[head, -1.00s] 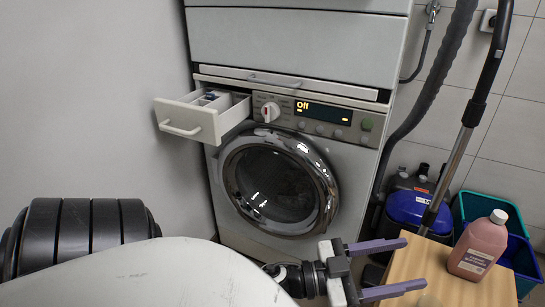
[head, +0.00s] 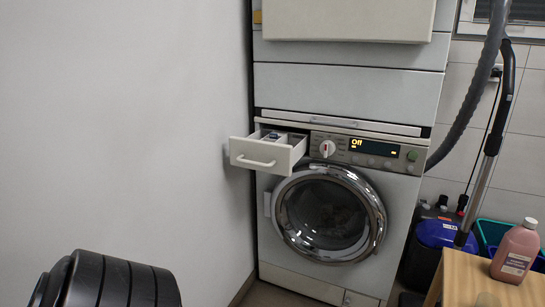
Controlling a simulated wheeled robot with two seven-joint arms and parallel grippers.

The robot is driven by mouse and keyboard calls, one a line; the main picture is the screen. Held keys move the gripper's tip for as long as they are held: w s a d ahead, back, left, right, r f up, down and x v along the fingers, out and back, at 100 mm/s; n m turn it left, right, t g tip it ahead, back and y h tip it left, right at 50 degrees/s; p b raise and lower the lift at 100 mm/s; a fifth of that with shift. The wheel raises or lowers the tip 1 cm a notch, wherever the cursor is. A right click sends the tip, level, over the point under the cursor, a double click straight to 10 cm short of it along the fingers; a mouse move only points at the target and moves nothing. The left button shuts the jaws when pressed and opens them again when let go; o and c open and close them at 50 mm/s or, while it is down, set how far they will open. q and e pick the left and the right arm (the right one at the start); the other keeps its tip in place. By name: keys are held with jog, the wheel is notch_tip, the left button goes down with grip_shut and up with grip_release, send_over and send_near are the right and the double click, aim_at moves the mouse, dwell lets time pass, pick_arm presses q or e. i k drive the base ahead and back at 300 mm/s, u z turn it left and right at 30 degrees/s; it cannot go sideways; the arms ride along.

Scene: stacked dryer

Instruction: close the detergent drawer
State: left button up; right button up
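The detergent drawer (head: 264,156) is pulled out at the upper left of the washing machine (head: 280,247). Its white front has a bar handle, and its open top shows compartments. A black rounded part of my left arm shows at the lower left, well short of the drawer. Neither gripper shows in the head view now.
A wall (head: 130,120) runs close along the left side of the drawer. A wooden table (head: 480,280) with a pink bottle (head: 514,252) stands at the lower right. A vacuum cleaner (head: 440,235) with its hose and tube is right of the machine. The round door is shut.

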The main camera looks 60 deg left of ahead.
aim_at(257, 152)
jog(key=z, duration=0.75)
jog(key=i, duration=1.05)
jog(key=u, duration=3.35)
